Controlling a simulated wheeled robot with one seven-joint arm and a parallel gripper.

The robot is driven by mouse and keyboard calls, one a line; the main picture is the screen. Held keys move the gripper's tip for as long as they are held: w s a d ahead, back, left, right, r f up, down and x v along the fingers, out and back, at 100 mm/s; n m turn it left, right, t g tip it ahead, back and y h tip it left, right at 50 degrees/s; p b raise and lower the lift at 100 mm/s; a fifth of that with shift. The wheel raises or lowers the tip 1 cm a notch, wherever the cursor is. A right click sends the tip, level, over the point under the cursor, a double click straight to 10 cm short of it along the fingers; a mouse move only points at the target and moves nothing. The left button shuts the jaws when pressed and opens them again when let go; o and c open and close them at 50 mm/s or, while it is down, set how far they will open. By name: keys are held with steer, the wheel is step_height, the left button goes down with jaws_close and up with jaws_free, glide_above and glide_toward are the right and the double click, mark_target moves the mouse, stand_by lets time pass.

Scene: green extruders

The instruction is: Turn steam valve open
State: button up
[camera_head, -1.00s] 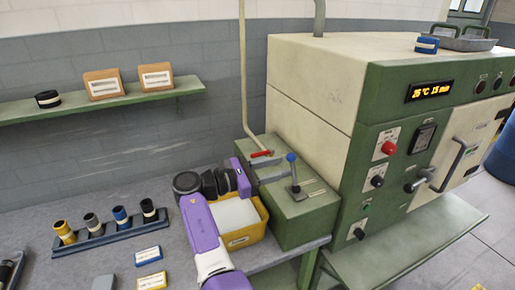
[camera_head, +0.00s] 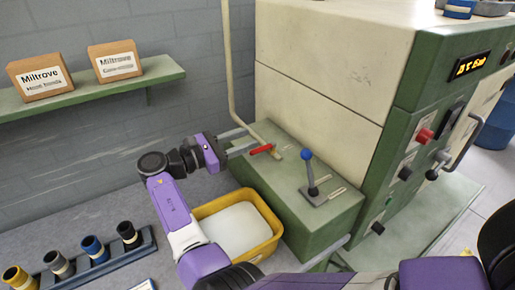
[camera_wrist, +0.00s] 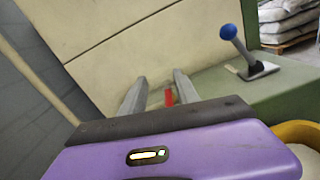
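The steam valve's red handle (camera_head: 262,149) is at the lower end of a pale pipe (camera_head: 228,60), just above the green box (camera_head: 318,222). My gripper (camera_head: 253,138) is open, its two grey fingers reaching in from the left; the lower fingertip is close to the handle. In the wrist view, my gripper (camera_wrist: 160,79) shows its fingers apart, with the red handle (camera_wrist: 169,98) visible in the gap, nearer the right finger. I cannot tell whether a finger touches it.
A blue-knobbed lever (camera_head: 308,170) stands on the green box, right of the valve. A yellow bin (camera_head: 272,243) with white contents sits below my arm. The large cream and green machine (camera_head: 330,60) rises behind. A shelf (camera_head: 90,97) with boxes is at left.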

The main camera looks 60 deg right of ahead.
steer(key=b, duration=0.6)
glide_toward(265, 146)
steer(key=d, duration=0.2)
steer(key=shift+s+f+x, duration=0.1)
steer(key=shift+f+x, duration=0.05)
steer(key=shift+x, duration=1.2)
steer(key=shift+s+f+x, duration=0.1)
steer(key=shift+f+x, duration=0.05)
steer(key=shift+x, duration=1.2)
steer(key=shift+s+f+x, duration=0.1)
steer(key=shift+f+x, duration=0.05)
steer(key=shift+x, duration=1.2)
steer(key=shift+a, duration=0.15)
jaws_close()
